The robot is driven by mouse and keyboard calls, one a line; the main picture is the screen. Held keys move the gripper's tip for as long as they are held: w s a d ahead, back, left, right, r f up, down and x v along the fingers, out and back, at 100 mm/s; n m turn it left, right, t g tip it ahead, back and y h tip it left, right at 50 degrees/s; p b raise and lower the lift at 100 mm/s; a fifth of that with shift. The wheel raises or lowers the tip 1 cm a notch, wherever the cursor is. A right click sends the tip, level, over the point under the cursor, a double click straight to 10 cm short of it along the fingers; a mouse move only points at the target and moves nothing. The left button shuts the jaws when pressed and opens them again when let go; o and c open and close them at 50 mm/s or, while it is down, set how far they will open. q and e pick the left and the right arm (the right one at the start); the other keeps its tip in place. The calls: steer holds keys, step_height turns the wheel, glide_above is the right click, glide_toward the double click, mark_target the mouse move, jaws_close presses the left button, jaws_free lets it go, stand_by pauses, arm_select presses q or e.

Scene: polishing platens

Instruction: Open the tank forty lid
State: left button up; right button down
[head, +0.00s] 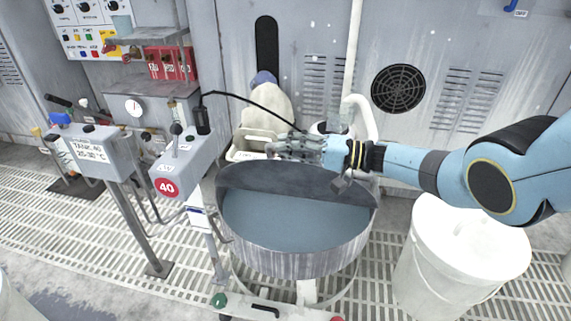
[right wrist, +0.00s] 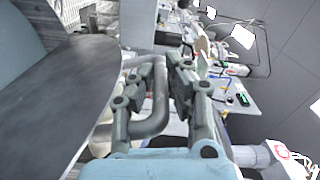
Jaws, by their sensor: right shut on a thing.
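Tank forty (head: 290,262) is a round grey metal tank in the middle of the head view, with a blue-grey surface inside. Its dark grey lid (head: 290,184) is tilted up at the back of the opening. The lid also fills the left of the right wrist view (right wrist: 62,95) as a flat plate with a curved edge. My right gripper (head: 275,148) is at the lid's upper back edge. In the right wrist view its fingers are shut on the bent tube handle (right wrist: 160,105). The fingers partly hide the handle. My left gripper is not in view.
A grey box with a red 40 sign (head: 166,187) stands left of the tank, beside the tank 40 label box (head: 87,150). A white bucket (head: 460,255) stands at right. A white jug (head: 262,115) and pipe (head: 356,108) are behind.

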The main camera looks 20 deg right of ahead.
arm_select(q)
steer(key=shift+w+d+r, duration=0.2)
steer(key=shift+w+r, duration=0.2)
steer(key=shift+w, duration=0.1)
arm_select(e)
steer(key=shift+w+d+r, duration=0.3)
steer(key=shift+w+d, duration=0.2)
steer(key=shift+w, duration=0.2)
steer(key=c, duration=1.6)
jaws_free()
steer(key=v, duration=1.2)
steer(key=shift+f, duration=0.15)
